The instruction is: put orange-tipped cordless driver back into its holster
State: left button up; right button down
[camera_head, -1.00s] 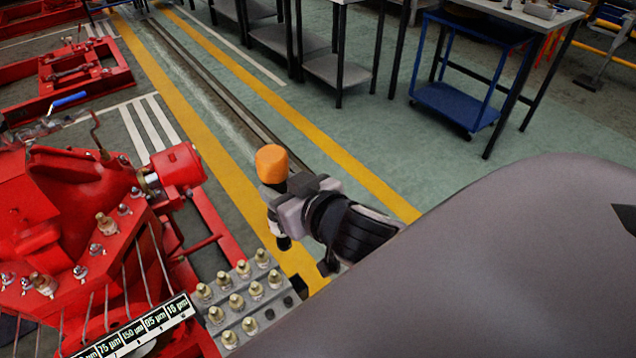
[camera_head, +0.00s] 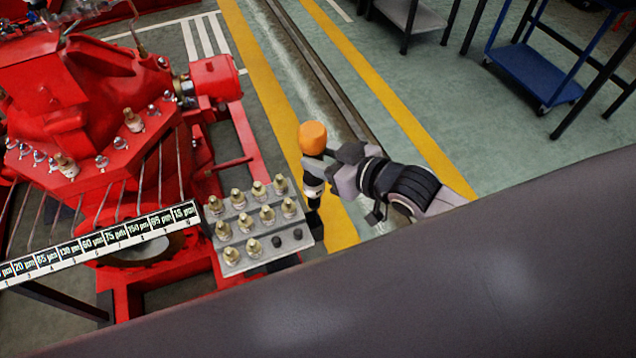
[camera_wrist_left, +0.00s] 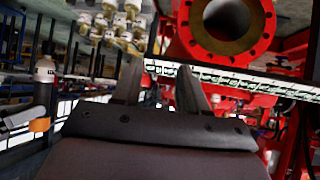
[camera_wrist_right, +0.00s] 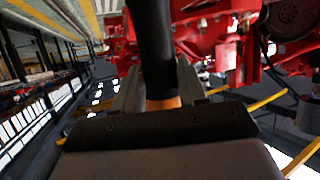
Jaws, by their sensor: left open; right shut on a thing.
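The orange-tipped driver (camera_head: 313,139) is upright in the head view, its orange end up and its dark end down. My right gripper (camera_head: 328,170) is shut around its middle, beside the upper right corner of a grey block. In the right wrist view its black body (camera_wrist_right: 153,45) rises between the fingers, with orange low down. The left wrist view shows the driver (camera_wrist_left: 42,75) at the left, orange end low. My left gripper (camera_wrist_left: 158,82) is open and empty in its own wrist view, and outside the head view. I cannot make out a holster.
The grey block (camera_head: 225,218) carries several brass-coloured fittings. A red pumpset (camera_head: 75,120) fills the left, with a marked scale strip (camera_head: 100,240) in front. A blue trolley (camera_head: 535,75) stands at the back right. The floor beyond the driver is clear.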

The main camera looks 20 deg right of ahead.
jog(key=shift+n+g+y, duration=0.4)
jog(key=shift+n+y, duration=0.3)
jog(key=w+f+b, duration=0.1)
jog(key=f, duration=0.1)
jog(key=f+b, duration=0.1)
jog(key=f, duration=0.1)
jog(key=w+f+b, duration=0.1)
jog(key=f, duration=0.1)
jog(key=shift+w+a+f+b, duration=0.2)
jog(key=shift+w+a+b, duration=0.1)
jog(key=shift+w+a, duration=0.05)
jog(key=w+d+f+b, duration=0.2)
jog(key=w+f+b, duration=0.2)
jog(key=f+b, duration=0.2)
jog(key=shift+f, duration=0.85)
